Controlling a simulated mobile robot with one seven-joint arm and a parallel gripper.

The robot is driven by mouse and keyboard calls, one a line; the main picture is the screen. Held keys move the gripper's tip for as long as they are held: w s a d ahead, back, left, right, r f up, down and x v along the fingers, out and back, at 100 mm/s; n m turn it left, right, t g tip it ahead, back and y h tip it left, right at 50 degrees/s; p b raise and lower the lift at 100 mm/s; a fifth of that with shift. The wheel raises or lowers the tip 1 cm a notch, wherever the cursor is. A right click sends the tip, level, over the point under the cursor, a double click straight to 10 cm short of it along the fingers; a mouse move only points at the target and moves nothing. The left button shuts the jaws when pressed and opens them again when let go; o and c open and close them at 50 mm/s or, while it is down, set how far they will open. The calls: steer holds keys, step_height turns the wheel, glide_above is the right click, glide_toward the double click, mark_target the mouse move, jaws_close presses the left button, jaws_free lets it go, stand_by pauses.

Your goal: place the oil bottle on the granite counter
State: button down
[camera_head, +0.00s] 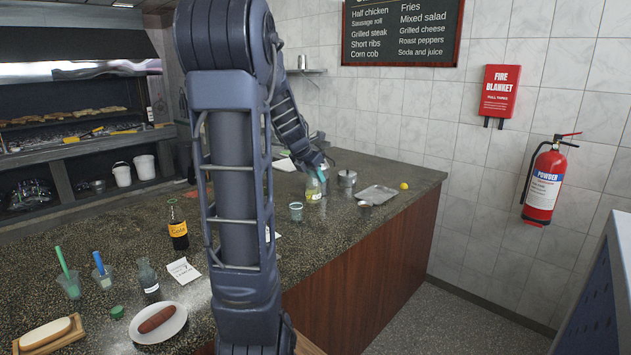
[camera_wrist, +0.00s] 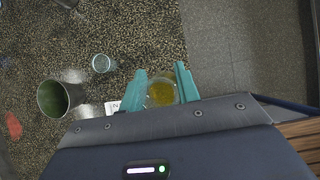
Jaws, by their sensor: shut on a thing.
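The oil bottle (camera_head: 314,188), clear with yellow oil inside, is at the far part of the granite counter (camera_head: 330,235). My gripper (camera_head: 320,172) has teal fingers and is shut on the bottle. In the wrist view, the fingers of my gripper (camera_wrist: 165,88) stand on both sides of the round bottle (camera_wrist: 162,93), close to the edge where the speckled counter (camera_wrist: 130,30) meets grey floor. I cannot tell whether the bottle's base touches the counter. My arm hides part of the counter's middle in the head view.
Near the bottle are a small glass (camera_head: 296,211), a steel pot (camera_head: 347,179), a metal tray (camera_head: 378,194) and a lemon (camera_head: 404,186). A cola bottle (camera_head: 178,228), a plate (camera_head: 179,328) with a sausage and cups with straws stand nearer. Counter right of the arm is mostly clear.

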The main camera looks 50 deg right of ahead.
steer(key=shift+r, duration=0.4)
